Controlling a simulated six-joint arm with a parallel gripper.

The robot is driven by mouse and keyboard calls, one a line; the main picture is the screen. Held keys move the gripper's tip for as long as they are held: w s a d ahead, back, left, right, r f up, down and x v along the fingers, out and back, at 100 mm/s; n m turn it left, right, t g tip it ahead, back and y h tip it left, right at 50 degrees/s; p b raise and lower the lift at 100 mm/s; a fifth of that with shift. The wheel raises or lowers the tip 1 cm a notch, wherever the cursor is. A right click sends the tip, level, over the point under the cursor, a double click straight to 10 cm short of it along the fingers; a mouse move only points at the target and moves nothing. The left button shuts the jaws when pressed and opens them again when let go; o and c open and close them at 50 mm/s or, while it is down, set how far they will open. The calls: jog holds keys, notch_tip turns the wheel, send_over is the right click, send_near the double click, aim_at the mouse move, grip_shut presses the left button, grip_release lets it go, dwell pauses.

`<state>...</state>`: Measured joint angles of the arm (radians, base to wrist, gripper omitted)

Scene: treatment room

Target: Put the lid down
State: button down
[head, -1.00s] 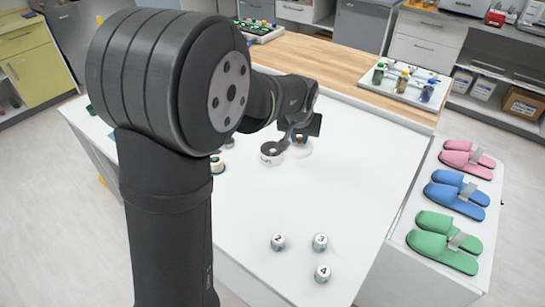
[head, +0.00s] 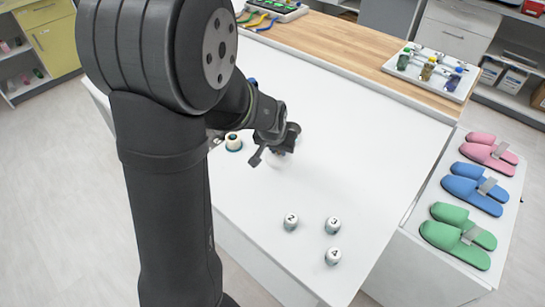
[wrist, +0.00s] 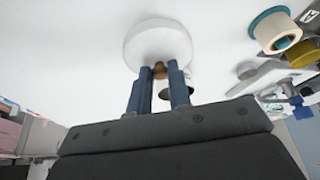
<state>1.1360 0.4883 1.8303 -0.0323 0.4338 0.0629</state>
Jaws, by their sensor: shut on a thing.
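The lid (wrist: 158,38) is a round white disc with a small brownish knob (wrist: 160,70), seen in the wrist view. My gripper (wrist: 160,82) is shut on the knob, one blue finger on each side. In the head view my gripper (head: 284,140) is over the white table (head: 340,130), and the lid is mostly hidden behind it. I cannot tell whether the lid touches the tabletop. A grey-white container (wrist: 180,84) shows partly behind the right finger in the wrist view; my gripper hides it in the head view.
Small numbered jars (head: 291,222) stand toward the front. A tape roll (head: 233,142) is left of my gripper; it also shows in the wrist view (wrist: 274,30). A bottle tray (head: 398,70) is at the back right, slippers (head: 475,187) at the right. The table's middle right is clear.

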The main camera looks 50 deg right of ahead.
aim_at(271, 154)
jog(key=shift+w+f, duration=0.4)
jog(key=shift+w, duration=0.25)
jog(key=shift+w+f, duration=0.4)
jog(key=shift+w, duration=0.2)
jog(key=shift+f, duration=1.9)
jog(key=shift+f, duration=0.1)
jog(key=c, duration=1.3)
grip_release()
jog(key=v, duration=1.2)
